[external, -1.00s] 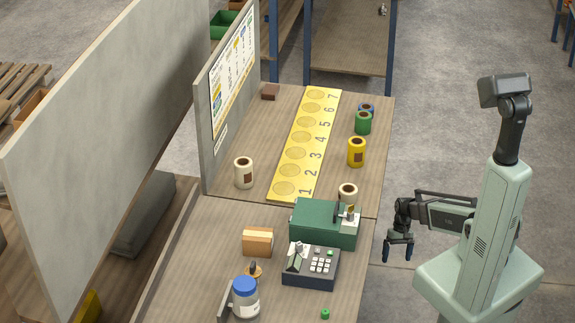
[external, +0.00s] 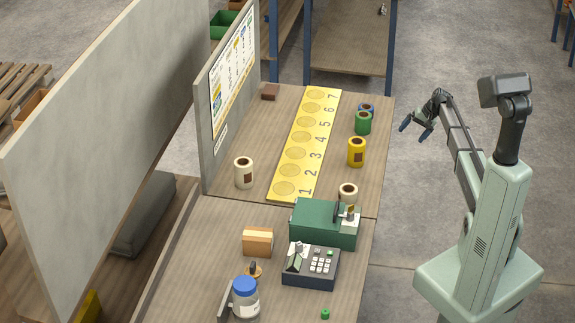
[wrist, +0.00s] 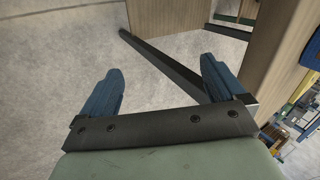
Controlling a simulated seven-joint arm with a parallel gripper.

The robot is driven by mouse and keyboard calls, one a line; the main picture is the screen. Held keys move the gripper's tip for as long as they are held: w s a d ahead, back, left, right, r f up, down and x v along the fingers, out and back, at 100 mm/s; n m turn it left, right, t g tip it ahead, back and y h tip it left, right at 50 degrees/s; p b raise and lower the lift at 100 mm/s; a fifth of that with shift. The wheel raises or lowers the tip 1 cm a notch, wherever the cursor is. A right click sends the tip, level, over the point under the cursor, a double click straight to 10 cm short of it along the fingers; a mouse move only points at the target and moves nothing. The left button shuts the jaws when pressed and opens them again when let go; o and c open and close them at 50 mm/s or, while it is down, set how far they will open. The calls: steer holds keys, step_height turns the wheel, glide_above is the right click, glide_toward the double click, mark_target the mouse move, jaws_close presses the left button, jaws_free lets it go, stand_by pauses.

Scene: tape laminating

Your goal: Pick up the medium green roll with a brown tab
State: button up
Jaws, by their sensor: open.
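A green roll (external: 363,124) with a dark brown core stands upright near the right edge of the table, in front of a blue roll (external: 367,108) that it partly hides. I cannot make out a tab on the green roll. My gripper (external: 413,134) is open and empty, in the air to the right of the table edge, at the right of the green roll and apart from it. In the wrist view my gripper (wrist: 155,90) shows two blue fingers spread wide with floor between them; no roll shows there.
A yellow roll (external: 356,152) and two white rolls (external: 244,172) (external: 348,192) stand on the table (external: 250,125). A yellow numbered strip (external: 306,140) lies along it. A green dispenser (external: 322,222) and a keypad device (external: 311,267) are nearer. Open floor lies right of the table.

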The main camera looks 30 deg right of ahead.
step_height(320, 180, up, 6)
steer(key=w, duration=0.3)
steer(key=n+g+h, duration=0.4)
glide_toward(359, 124)
steer(key=w+d+r, duration=0.2)
steer(key=w, duration=0.1)
steer(key=f, duration=1.4)
steer(key=shift+s+f, duration=0.1)
steer(key=shift+s, duration=0.3)
steer(key=c, duration=1.1)
